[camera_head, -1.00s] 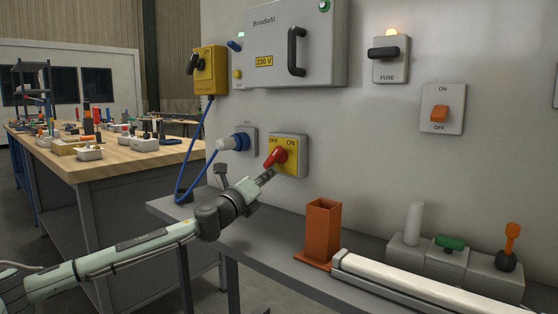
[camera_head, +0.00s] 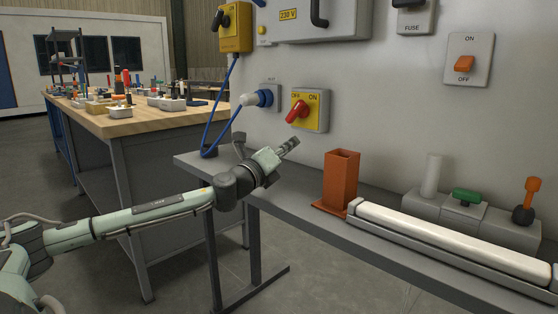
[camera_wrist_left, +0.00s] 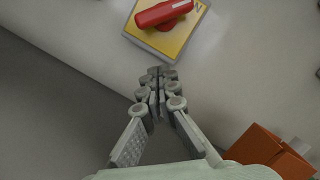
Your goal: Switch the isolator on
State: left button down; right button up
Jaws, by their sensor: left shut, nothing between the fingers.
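The isolator is a grey box with a yellow face (camera_head: 318,98) on the wall, marked OFF at left and ON at right. Its red handle (camera_head: 297,111) slants from lower left to upper right. I cannot tell for sure which mark it points at. In the left wrist view the red handle (camera_wrist_left: 163,12) and yellow face (camera_wrist_left: 165,41) are at the top, cut off by the edge. My left gripper (camera_head: 293,144) is just below the isolator, apart from the handle. Its fingertips (camera_wrist_left: 157,74) are together and empty. My right gripper is not in view.
A blue plug (camera_head: 262,97) with a cable is left of the isolator. Below are a grey bench (camera_head: 270,200), an orange square holder (camera_head: 341,180) and a long white bar (camera_head: 450,241). Another yellow switch box (camera_head: 235,27) and an orange rocker switch (camera_head: 465,64) are on the wall.

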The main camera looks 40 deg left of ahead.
pick_arm(q)
jog(key=v, duration=0.3)
jog(key=shift+s+d+f+b, duration=0.15)
jog(key=shift+s+d+b, duration=0.05)
jog(key=shift+s+b, duration=0.15)
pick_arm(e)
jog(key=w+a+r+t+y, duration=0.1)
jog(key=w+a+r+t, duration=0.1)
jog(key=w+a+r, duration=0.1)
pick_arm(q)
jog(key=shift+r+p+v, duration=0.2)
jog(key=shift+p+v, duration=0.3)
jog(key=shift+v, duration=0.6)
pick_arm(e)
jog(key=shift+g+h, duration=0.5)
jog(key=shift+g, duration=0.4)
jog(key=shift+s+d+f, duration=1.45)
